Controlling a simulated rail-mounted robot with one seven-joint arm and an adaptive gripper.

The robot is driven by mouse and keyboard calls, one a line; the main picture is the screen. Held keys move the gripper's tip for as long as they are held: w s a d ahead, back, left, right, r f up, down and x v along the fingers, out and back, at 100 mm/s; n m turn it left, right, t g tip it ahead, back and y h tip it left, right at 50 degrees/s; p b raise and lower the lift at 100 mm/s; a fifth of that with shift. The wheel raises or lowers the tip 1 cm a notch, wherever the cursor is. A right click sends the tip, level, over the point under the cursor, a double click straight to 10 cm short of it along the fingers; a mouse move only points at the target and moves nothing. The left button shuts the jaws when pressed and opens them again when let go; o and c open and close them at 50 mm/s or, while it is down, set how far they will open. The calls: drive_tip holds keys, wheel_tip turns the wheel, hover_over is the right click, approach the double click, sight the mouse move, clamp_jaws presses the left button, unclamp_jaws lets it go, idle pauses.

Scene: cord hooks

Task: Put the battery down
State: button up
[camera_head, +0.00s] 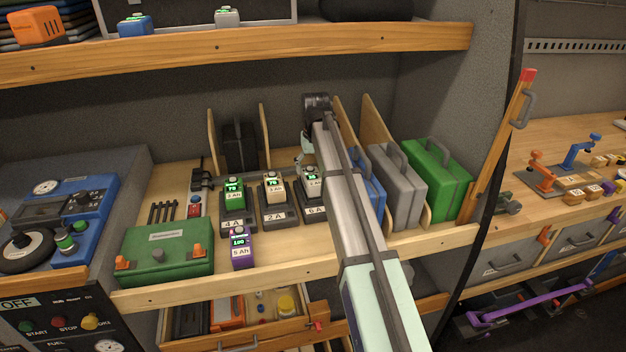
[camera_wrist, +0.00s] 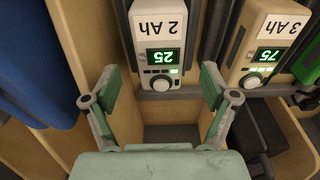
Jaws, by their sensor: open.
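A white 2 Ah battery (camera_wrist: 162,50) with a lit display reading 25 sits in a charger dock in the wrist view. It also shows in the head view (camera_head: 311,178), partly behind my arm, in the dock labelled 6 A (camera_head: 315,209). My gripper (camera_wrist: 160,88) is open and empty, its green-padded fingers spread at either side just short of the battery's near end. In the head view my arm hides most of the gripper.
A green battery (camera_head: 233,190) occupies the 4 A dock, and a purple 5 Ah battery (camera_head: 241,249) stands in front. Wooden dividers and a blue case (camera_head: 369,188) stand close to my arm.

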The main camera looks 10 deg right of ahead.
sight(314, 179)
wheel_tip(314, 179, up, 6)
drive_tip(key=shift+s+b, duration=0.4)
drive_tip(key=shift+b, duration=0.05)
